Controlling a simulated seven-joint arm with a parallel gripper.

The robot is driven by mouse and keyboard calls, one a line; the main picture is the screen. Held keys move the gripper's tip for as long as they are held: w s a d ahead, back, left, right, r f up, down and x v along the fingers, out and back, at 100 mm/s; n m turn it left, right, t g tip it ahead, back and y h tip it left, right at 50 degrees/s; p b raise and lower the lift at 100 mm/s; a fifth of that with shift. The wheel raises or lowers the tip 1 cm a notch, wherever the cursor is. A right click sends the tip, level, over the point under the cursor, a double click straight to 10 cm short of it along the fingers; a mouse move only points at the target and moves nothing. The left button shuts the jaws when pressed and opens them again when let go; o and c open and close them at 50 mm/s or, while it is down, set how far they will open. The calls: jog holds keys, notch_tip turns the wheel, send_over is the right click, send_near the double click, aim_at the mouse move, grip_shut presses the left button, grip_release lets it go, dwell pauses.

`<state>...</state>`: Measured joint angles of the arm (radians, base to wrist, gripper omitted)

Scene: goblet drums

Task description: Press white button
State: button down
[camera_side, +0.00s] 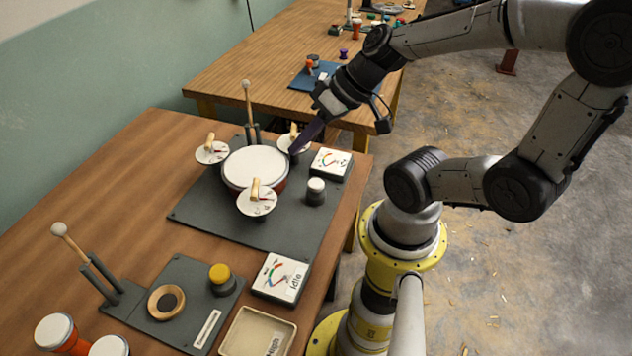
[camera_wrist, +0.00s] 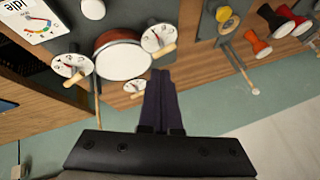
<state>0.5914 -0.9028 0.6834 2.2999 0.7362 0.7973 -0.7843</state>
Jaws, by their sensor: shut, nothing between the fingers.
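The white button (camera_side: 316,185) is a white cap on a short dark cylinder, on the dark grey mat (camera_side: 228,228) right of the drum. In the wrist view a white round cap (camera_wrist: 93,9), apparently this button, shows at the top edge. My gripper (camera_side: 293,151) is shut and empty, with its long dark purple fingers pointing down and left beside the drum's right rear rim. It is apart from the white button, up and left of it in the side view. In the wrist view the fingertips (camera_wrist: 160,73) are close to the drum.
A white-topped drum (camera_side: 255,167) stands among three dials with wooden handles, one (camera_side: 294,141) close to my fingers. A gauge box (camera_side: 331,163) stands behind the white button. Nearer are a yellow button (camera_side: 221,273), an Idle gauge box (camera_side: 280,277) and a tray (camera_side: 257,333).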

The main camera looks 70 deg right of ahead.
aim_at(319, 184)
jog(key=s+d+f+m+h, duration=0.1)
jog(key=d+f+m, duration=0.2)
jog(key=d, duration=0.3)
jog(key=shift+s+f+m+h, duration=0.15)
jog(key=shift+m+h, duration=0.25)
jog(key=shift+m, duration=0.5)
jog(key=shift+f, duration=0.1)
jog(key=shift+f, duration=4.3)
jog(key=shift+f, duration=0.1)
jog(key=shift+f, duration=0.35)
